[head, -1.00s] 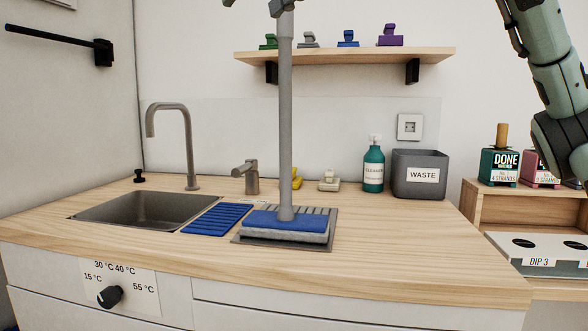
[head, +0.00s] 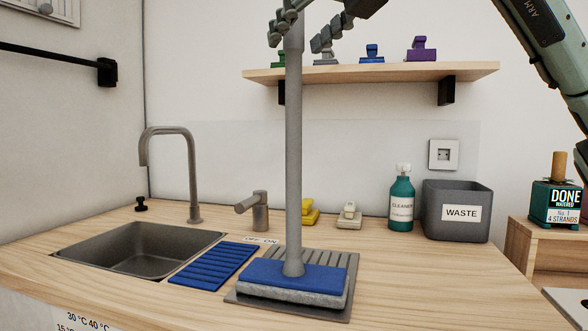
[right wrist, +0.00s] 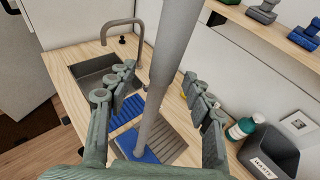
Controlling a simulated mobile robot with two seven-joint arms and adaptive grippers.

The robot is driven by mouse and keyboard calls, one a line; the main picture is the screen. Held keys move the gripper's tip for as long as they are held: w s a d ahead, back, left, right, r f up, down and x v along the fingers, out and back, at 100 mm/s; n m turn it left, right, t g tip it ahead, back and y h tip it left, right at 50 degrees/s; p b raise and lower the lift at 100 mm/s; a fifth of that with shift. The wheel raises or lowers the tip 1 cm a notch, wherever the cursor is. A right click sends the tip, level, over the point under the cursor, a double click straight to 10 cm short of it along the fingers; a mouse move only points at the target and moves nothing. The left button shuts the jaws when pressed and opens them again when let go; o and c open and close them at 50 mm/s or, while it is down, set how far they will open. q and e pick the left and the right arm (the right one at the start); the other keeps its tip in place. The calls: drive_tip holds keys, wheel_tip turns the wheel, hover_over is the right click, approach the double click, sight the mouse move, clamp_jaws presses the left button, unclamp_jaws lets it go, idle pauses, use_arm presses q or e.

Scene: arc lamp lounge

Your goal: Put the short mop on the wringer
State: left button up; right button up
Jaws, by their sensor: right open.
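The short mop has a grey pole (head: 294,150) and a flat blue head (head: 300,275) with a grey pad below. It stands upright on a grey ribbed metal plate (head: 335,260), which may be the wringer. A blue ribbed mat (head: 215,265) lies just left of it. My right gripper (head: 304,30) is open near the pole's top, with its fingers spread. In the right wrist view the pole (right wrist: 165,75) runs between the spread fingers of the gripper (right wrist: 160,98), with gaps at both sides. My left gripper is not in view.
A sink (head: 140,248) with a tap (head: 192,175) is at left. A soap dispenser (head: 258,210), green cleaner bottle (head: 401,205) and waste bin (head: 457,212) stand behind. A shelf (head: 375,73) with several coloured clips hangs close behind the gripper. The counter's right front is clear.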

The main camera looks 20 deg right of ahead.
drive_tip(key=x, duration=0.3)
drive_tip(key=shift+w+d+f, duration=0.1)
drive_tip(key=shift+w, duration=0.05)
drive_tip(key=shift+c, duration=0.4)
clamp_jaws()
